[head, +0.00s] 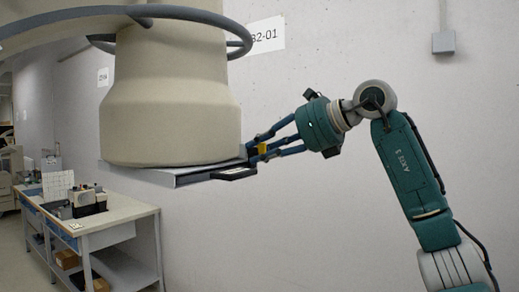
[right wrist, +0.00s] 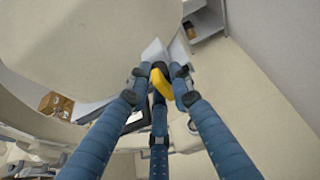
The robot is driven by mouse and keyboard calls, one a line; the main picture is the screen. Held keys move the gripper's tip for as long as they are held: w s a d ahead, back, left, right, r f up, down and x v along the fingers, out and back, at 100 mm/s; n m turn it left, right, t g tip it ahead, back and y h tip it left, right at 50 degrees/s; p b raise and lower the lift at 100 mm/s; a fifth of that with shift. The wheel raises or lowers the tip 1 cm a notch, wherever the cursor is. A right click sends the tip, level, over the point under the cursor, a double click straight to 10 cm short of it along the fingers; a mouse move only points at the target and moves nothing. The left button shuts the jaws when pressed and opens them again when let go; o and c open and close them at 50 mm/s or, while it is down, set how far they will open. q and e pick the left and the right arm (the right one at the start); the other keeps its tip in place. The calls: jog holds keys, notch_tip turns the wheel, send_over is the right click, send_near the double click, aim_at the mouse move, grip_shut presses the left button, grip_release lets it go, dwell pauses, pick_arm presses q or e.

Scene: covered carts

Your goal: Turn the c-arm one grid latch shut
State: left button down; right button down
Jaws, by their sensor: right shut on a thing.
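The c-arm's large cream housing (head: 170,95) hangs at the upper left of the head view, with a flat grey grid plate (head: 190,174) under its lower face. The yellow grid latch (head: 262,148) sits at the plate's right end, and it also shows in the right wrist view (right wrist: 162,84). My right gripper (head: 254,150) reaches in from the right. Its blue fingers (right wrist: 159,72) are closed around the yellow latch, which partly hides it. A black handle (head: 235,174) sticks out at the plate's front edge. My left gripper is not in view.
A workbench (head: 115,211) with a dark device (head: 88,201) and boxes on its lower shelf stands at the lower left. A grey curved rail (head: 190,13) runs around the housing. A pale wall (head: 330,60) stands behind. The space below my right gripper looks clear.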

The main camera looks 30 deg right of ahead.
jog(key=shift+d+f, duration=0.1)
jog(key=shift+f, duration=0.15)
jog(key=c, duration=1.6)
grip_release()
jog(key=shift+c, duration=0.2)
jog(key=shift+s+d, duration=0.1)
jog(key=shift+d, duration=0.15)
jog(key=shift+a+r, duration=0.1)
jog(key=shift+a, duration=0.05)
jog(key=shift+r, duration=0.1)
jog(key=v, duration=1.1)
jog(key=shift+s, duration=0.35)
jog(key=shift+r, duration=0.15)
